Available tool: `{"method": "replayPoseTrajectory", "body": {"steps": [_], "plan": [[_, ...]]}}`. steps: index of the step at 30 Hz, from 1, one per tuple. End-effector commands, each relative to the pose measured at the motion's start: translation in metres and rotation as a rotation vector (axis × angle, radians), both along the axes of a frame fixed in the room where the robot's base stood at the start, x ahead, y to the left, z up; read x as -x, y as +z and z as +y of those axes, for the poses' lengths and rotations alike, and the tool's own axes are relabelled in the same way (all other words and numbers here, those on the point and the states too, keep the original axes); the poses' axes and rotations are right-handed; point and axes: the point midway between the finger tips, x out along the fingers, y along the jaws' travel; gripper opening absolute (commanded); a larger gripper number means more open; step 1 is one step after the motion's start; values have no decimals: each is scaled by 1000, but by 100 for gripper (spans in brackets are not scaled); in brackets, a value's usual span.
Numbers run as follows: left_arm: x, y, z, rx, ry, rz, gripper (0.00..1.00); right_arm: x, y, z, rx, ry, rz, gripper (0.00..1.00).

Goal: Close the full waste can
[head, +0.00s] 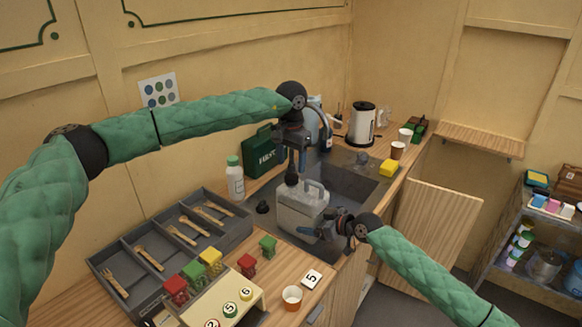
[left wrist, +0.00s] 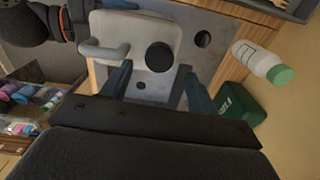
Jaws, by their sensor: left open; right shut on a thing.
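The waste can, a pale grey canister with a handle (head: 313,197), is at the front of the sink; it also shows in the left wrist view (left wrist: 115,37). A round black cap (head: 292,180) is at its top, below my left gripper; it also shows in the left wrist view (left wrist: 160,57). I cannot tell whether it is seated on the neck. My left gripper (head: 292,168) is open and points down, its fingers either side of the cap in the head view. My right gripper (head: 312,232) is shut on the can's lower right side.
A white bottle with green cap (head: 235,182) and a green box (head: 262,152) stand behind. A cutlery tray (head: 120,252) fills the left. The sink (head: 345,185) has free room right of the can.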

Motion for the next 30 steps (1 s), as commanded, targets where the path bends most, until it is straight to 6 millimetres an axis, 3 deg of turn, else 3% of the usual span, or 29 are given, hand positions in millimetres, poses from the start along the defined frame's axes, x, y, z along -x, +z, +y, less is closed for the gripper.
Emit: {"method": "replayPoseTrajectory", "body": {"steps": [9,14,30], "plan": [[0,0,0,-1,13,1,57,0,0,0,1,0,1,18],[0,0,0,0,118,2,57,0,0,0,0,0,0,18],[0,6,-2,0,883,1,57,0,0,0,0,0,0,18]]}}
